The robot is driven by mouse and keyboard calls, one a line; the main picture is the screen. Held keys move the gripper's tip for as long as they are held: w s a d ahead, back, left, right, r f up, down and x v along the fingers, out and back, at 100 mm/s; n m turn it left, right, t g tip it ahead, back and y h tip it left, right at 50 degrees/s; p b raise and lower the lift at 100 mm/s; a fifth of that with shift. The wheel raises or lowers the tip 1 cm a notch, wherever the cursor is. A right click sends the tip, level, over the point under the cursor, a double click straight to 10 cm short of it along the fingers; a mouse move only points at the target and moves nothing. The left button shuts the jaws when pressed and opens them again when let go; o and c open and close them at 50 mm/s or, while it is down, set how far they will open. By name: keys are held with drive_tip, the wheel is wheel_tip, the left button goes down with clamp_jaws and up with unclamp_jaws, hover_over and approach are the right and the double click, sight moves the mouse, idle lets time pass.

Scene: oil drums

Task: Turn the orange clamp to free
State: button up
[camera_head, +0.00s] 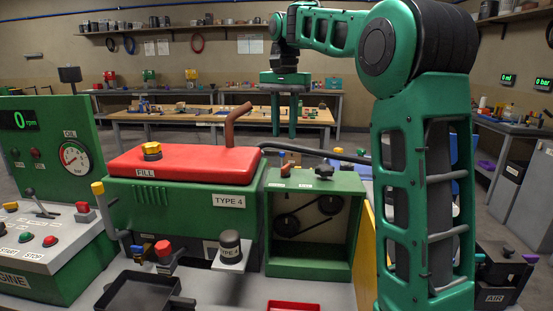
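A small orange lever-like piece (285,165), which looks like the orange clamp, sits on top of the green open-fronted box (357,210) beside the engine. It is small in the picture, so its exact turn is hard to read. My gripper (284,134) points straight down above that box, its two green fingers apart with nothing between them. The fingertips appear above the orange piece and apart from it. A black knob (323,172) sits right of the orange piece, and small white labels lie in front of both.
The red-topped engine (190,163) with a bent brown pipe (235,125) stands left of the gripper. A black hose (330,153) runs behind the box. A black filter (230,245), black tray (140,292) and red tray (293,306) are in front. A control panel (40,235) stands left.

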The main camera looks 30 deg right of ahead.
sight(285, 166)
drive_tip(key=f, duration=1)
drive_tip(key=shift+d+f, duration=0.25)
drive_tip(key=shift+f, duration=0.1)
drive_tip(key=shift+c, duration=0.3)
clamp_jaws()
drive_tip(key=shift+d, duration=0.15)
